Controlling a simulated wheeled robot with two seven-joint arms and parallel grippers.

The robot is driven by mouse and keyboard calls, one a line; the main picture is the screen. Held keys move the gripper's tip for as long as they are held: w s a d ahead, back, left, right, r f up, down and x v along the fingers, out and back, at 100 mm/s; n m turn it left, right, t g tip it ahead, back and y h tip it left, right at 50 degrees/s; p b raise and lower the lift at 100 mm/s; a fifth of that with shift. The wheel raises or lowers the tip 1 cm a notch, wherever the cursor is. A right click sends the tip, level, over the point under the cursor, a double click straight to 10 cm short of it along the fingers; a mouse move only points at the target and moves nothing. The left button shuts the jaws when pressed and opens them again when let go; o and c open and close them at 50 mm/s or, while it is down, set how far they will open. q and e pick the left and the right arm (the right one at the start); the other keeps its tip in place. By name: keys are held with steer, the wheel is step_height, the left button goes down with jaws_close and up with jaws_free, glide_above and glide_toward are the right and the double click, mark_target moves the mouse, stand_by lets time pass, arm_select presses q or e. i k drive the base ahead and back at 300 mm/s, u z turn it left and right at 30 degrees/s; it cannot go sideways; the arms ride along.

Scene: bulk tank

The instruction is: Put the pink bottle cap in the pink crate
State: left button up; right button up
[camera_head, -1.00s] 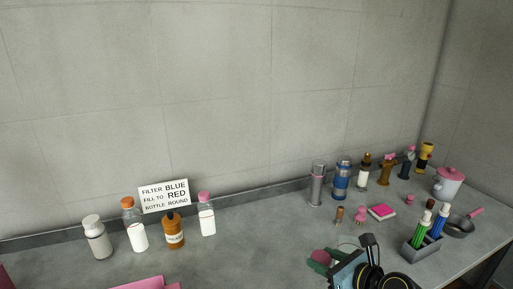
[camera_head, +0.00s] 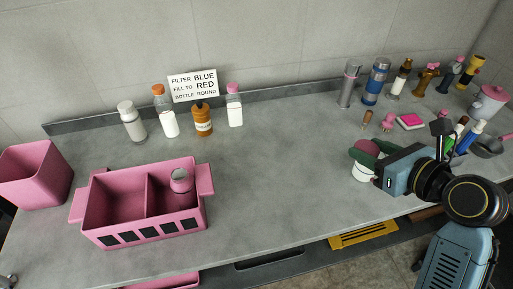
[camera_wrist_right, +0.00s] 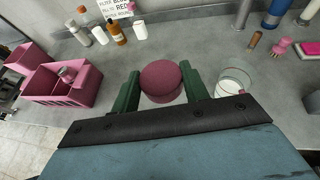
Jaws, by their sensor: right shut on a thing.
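The pink bottle cap is a round, dull-pink disc (camera_wrist_right: 161,81) held between the two green fingers of my right gripper (camera_wrist_right: 161,88). In the head view the right gripper (camera_head: 366,154) is above the right-middle of the counter, and its arm hides part of the cap. The pink crate (camera_head: 150,232) stands on the counter to the left, well apart from the gripper. It has two compartments; a small pale-topped bottle (camera_head: 180,184) stands in the right one, and the left one looks empty. The crate also shows at the left of the wrist view (camera_wrist_right: 62,98). My left gripper is not seen.
A clear glass with white contents (camera_wrist_right: 231,82) stands right beside the gripper. A pink bin (camera_head: 38,178) is left of the crate. Several bottles and a sign (camera_head: 193,86) line the wall. Flasks and small items crowd the right. The counter between crate and gripper is clear.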

mark_target(130, 216)
steer(key=u, duration=0.4)
steer(key=i, duration=0.15)
steer(key=u, duration=0.65)
